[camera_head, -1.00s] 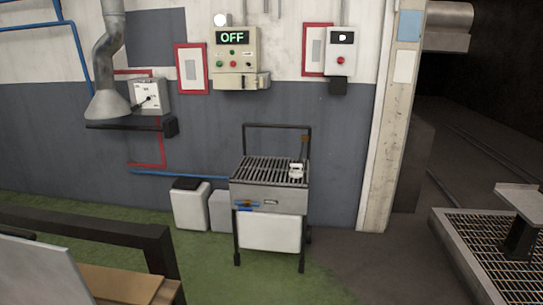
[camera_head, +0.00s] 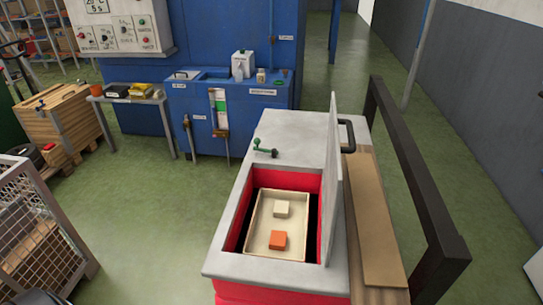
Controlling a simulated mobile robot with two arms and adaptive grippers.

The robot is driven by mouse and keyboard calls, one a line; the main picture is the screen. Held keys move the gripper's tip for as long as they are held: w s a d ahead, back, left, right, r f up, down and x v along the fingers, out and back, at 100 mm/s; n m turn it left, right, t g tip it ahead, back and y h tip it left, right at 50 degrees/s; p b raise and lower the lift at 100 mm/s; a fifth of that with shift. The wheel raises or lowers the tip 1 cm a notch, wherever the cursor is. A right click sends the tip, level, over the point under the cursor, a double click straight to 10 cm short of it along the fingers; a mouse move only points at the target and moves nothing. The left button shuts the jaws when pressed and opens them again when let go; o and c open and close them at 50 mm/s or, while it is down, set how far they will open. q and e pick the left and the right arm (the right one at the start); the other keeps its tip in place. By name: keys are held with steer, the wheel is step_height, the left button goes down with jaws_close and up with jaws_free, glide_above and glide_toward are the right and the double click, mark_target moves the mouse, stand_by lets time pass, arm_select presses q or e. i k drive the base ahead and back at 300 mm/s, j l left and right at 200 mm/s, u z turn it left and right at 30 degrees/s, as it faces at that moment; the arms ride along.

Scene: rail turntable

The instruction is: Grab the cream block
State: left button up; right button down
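The cream block (camera_head: 282,209) lies in a shallow cream tray (camera_head: 262,222), toward its far end. An orange block (camera_head: 278,240) lies nearer to me in the same tray, apart from the cream one. The tray sits inside a red-lined opening in a grey-topped cabinet (camera_head: 232,267). A grey lid or panel (camera_head: 334,190) stands upright along the opening's right side. Neither of my grippers is in view.
A green-handled valve (camera_head: 264,148) stands on the cabinet top behind the opening. A dark railing (camera_head: 415,185) and a brown board (camera_head: 375,225) run along the right. A wire cage (camera_head: 35,240) is at left. Green floor between is clear.

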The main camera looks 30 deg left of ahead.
mark_target(281, 208)
steer(key=i+l+u, duration=0.15)
steer(key=l+u, duration=0.2)
steer(key=l, duration=0.15)
steer(key=l+u, duration=0.75)
steer(key=l, duration=0.25)
steer(key=i, duration=0.05)
